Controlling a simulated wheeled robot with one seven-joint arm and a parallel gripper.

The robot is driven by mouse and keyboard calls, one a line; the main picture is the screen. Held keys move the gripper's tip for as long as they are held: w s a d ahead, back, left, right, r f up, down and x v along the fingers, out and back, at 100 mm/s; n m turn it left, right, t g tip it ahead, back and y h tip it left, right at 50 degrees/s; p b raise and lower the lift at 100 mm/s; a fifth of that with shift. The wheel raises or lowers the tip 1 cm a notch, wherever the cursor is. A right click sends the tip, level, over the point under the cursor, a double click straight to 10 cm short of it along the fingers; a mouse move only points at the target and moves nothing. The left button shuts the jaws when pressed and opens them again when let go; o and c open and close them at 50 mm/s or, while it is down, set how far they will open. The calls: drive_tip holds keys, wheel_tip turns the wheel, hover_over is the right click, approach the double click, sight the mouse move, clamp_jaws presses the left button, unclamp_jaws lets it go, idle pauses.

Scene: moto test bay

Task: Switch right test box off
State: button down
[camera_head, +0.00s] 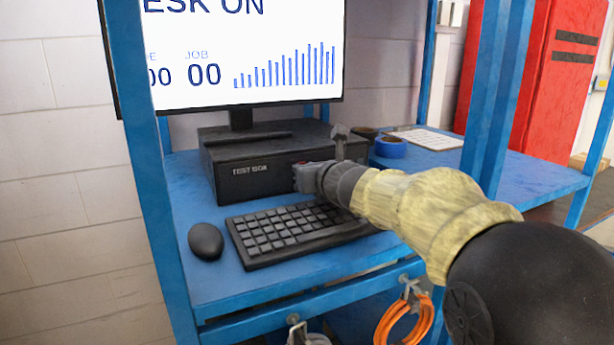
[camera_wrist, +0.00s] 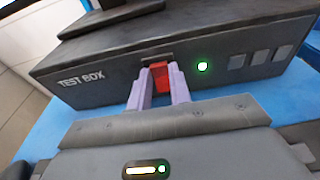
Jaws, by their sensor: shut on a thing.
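The test box (camera_head: 265,178) is a black case on the blue desk, under the monitor, with "TEST BOX" on its front. In the wrist view the test box (camera_wrist: 110,84) shows a red switch (camera_wrist: 160,76) on its front and a lit green light (camera_wrist: 203,66) to the right of it. My gripper (camera_wrist: 158,80) is at the front face, its two pale fingers on either side of the red switch and shut on it. In the head view my gripper (camera_head: 303,178) reaches the box front from the right and hides most of the switch.
A black keyboard (camera_head: 290,233) and a mouse (camera_head: 206,241) lie in front of the box, below my arm. The monitor (camera_head: 240,50) reads "ESK ON". Blue tape (camera_head: 390,148) is right of the box. Blue frame posts (camera_head: 146,170) stand left and right. An orange cable (camera_head: 405,320) hangs below.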

drive_tip(key=shift+f, duration=0.1)
drive_tip(key=c, duration=1.3)
unclamp_jaws()
drive_tip(key=shift+s+d, duration=0.1)
drive_tip(key=shift+s, duration=0.05)
drive_tip(key=v, duration=1.6)
drive_tip(key=shift+r, duration=0.3)
drive_tip(key=shift+s+d, duration=0.1)
drive_tip(key=shift+s, duration=0.5)
